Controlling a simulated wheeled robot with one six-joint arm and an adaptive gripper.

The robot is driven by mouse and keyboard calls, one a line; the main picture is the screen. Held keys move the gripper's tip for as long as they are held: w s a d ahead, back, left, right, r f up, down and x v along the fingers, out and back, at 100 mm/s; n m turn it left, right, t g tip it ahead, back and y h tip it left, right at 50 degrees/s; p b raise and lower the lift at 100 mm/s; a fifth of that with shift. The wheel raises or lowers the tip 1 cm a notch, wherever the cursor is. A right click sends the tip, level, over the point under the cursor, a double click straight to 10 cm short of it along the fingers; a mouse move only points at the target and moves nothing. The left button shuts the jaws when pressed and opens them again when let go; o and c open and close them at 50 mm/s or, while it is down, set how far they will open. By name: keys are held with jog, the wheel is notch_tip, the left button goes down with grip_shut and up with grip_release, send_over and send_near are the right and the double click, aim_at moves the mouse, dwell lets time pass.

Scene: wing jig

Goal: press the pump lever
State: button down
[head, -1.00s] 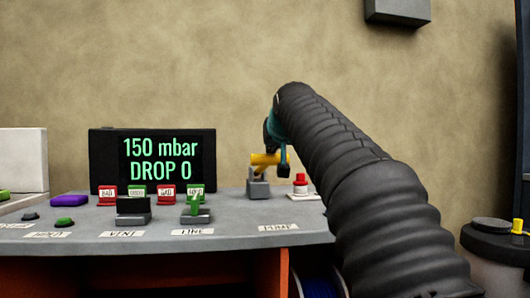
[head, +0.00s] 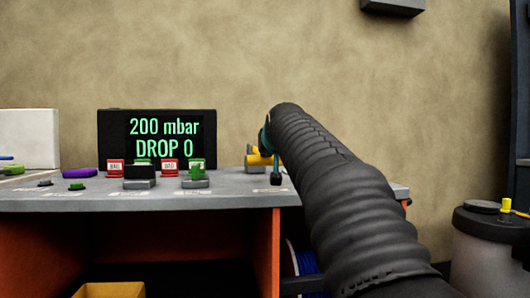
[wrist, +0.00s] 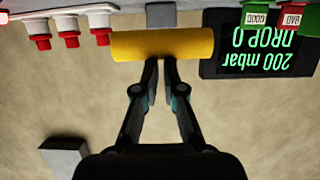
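The yellow pump lever (head: 258,160) stands on a grey block at the right part of the bench, partly hidden by my arm in the head view. In the wrist view, which is upside down, the lever (wrist: 185,42) is a thick yellow bar lying across the picture. My gripper (wrist: 160,66) has its two fingers almost together, with nothing seen between them. The fingertips are at the lever's edge; I cannot tell whether they touch it. In the head view, a dark finger (head: 275,179) shows just right of the lever. The display (head: 163,138) reads 200 mbar, DROP 0.
Red and green labelled blocks (head: 115,169) and a green switch (head: 196,176) stand left of the lever. Red-and-white knobs (wrist: 68,30) sit beside the lever in the wrist view. A lidded drum (head: 485,245) stands at the right. A grey box (head: 393,6) hangs on the wall.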

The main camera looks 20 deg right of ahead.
jog(key=shift+w+d+f, duration=0.1)
jog(key=shift+f, duration=0.9)
jog(key=shift+r, duration=0.1)
notch_tip(320, 180, up, 5)
jog(key=s+p, duration=0.1)
jog(key=p, duration=0.3)
jog(key=s+a+b, duration=0.1)
jog(key=s+a, duration=0.1)
jog(key=s, duration=0.8)
jog(key=shift+r, duration=0.35)
jog(key=shift+a, duration=0.1)
jog(key=s+a+f+n+g+y+p, duration=0.1)
jog(key=s+a+f+g+p, duration=0.2)
jog(key=s+f, duration=1.1)
jog(key=s+a+f+n+g+y+p, duration=0.1)
jog(key=s+a+f+g+p, duration=0.2)
jog(key=s+f, duration=1.1)
jog(key=a+f+g, duration=0.2)
jog(key=a+f, duration=0.1)
jog(key=f, duration=0.4)
jog(key=shift+s+a+f+g+y, duration=0.3)
jog(key=shift+s+f+g+y, duration=0.05)
jog(key=shift+f+g+y, duration=0.05)
